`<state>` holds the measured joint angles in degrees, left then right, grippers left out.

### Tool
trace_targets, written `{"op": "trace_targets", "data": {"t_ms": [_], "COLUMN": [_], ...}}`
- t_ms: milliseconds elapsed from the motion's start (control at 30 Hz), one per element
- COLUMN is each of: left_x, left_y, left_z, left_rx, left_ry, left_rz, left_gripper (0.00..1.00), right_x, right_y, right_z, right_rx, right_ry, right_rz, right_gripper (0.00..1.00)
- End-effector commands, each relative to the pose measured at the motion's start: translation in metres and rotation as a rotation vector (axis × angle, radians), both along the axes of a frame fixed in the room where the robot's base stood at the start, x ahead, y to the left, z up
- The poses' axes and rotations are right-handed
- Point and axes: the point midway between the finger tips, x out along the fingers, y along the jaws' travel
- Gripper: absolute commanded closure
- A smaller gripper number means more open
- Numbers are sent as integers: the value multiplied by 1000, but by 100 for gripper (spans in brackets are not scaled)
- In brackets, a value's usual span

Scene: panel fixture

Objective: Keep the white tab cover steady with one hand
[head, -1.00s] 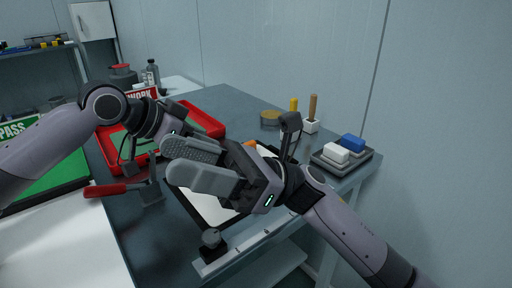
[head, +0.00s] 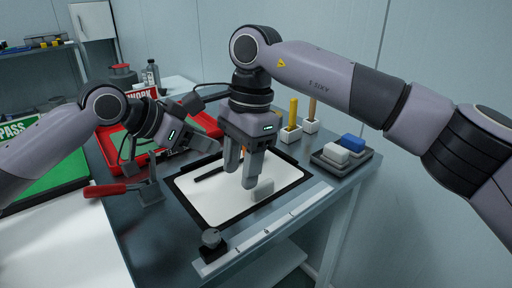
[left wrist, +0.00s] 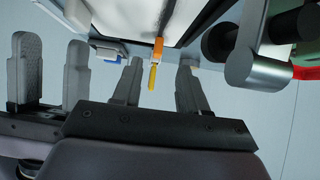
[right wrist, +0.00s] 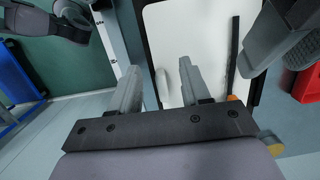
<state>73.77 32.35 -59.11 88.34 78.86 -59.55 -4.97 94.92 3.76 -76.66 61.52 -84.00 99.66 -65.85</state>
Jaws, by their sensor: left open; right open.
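The white cover (head: 213,206) lies flat in a black frame on the bench, with a small pale tab (head: 262,194) standing near its front right. The cover also shows in the right wrist view (right wrist: 190,28), with the tab (right wrist: 161,86) between the finger lines. My right gripper (head: 240,174) is open and empty, pointing down above the cover; its fingertips are close to the tab, and I cannot tell if they touch. My left gripper (head: 200,144) is open and empty beyond the cover's back left side. Its fingers (left wrist: 160,66) show apart in the left wrist view.
A red-handled toggle clamp (head: 118,189) stands left of the frame, a dark knob (head: 211,240) in front. A grey tray (head: 341,158) with white and blue blocks stands right.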

Motion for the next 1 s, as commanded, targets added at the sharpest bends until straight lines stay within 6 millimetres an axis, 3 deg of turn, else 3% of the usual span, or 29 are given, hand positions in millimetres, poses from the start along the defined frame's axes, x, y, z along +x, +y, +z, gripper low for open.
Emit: {"op": "trace_targets", "data": {"t_ms": [100,267,700,1000], "left_x": [0,0,0,0], "left_y": [0,0,0,0], "left_z": [0,0,0,0], "left_rx": [0,0,0,0], "left_ry": [0,0,0,0], "left_rz": [0,0,0,0], "left_gripper": [57,57,57,57], "right_x": [9,12,12,13], "right_y": [-16,-26,-27,-26], "right_z": [16,21,-36,-48], "right_rx": [-91,-142,-144,-142], "right_ry": [-54,-78,-77,-78], "right_rz": [5,6,6,5], "right_gripper": [53,53,53,53]}}
